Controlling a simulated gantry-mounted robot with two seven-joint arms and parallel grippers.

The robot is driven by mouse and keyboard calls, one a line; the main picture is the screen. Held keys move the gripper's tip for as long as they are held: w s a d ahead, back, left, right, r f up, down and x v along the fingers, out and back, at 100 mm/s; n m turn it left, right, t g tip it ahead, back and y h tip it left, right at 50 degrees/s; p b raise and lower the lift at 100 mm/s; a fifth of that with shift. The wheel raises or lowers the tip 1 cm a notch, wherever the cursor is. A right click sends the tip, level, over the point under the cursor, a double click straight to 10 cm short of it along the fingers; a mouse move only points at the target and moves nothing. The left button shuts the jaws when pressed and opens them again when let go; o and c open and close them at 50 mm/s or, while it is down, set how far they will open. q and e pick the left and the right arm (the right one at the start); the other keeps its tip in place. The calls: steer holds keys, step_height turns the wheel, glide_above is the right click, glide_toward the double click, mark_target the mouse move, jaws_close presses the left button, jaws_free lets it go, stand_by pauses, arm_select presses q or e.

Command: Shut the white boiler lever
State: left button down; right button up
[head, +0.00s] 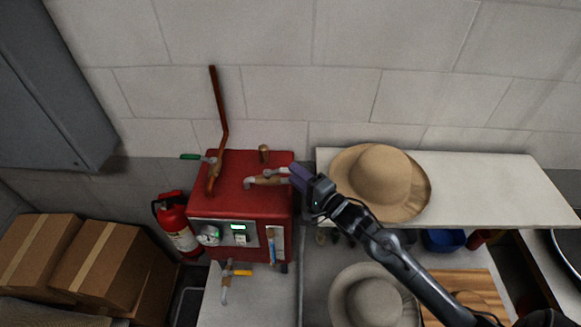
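The red boiler (239,200) stands against the wall, left of centre. A brass valve (266,180) sits on its top right, and a small pale lever (284,170) shows at that valve's right end. My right gripper (295,176) is at the boiler's upper right corner, with its fingertips at or very near the pale lever. The gripper hides the lever's far end. I cannot tell whether the fingers touch it or how far they are parted. My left gripper is out of view.
A green-handled valve (192,156) and a copper pipe (219,110) rise at the boiler's left. A yellow-handled valve (241,272) is below. A tan hat (380,176) lies on the white shelf (480,185), close to my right arm. A grey hat (373,300) sits lower. A fire extinguisher (176,226) stands left.

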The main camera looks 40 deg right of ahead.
mark_target(287, 171)
steer(key=shift+w, duration=1.5)
steer(key=shift+c, duration=0.4)
jaws_close()
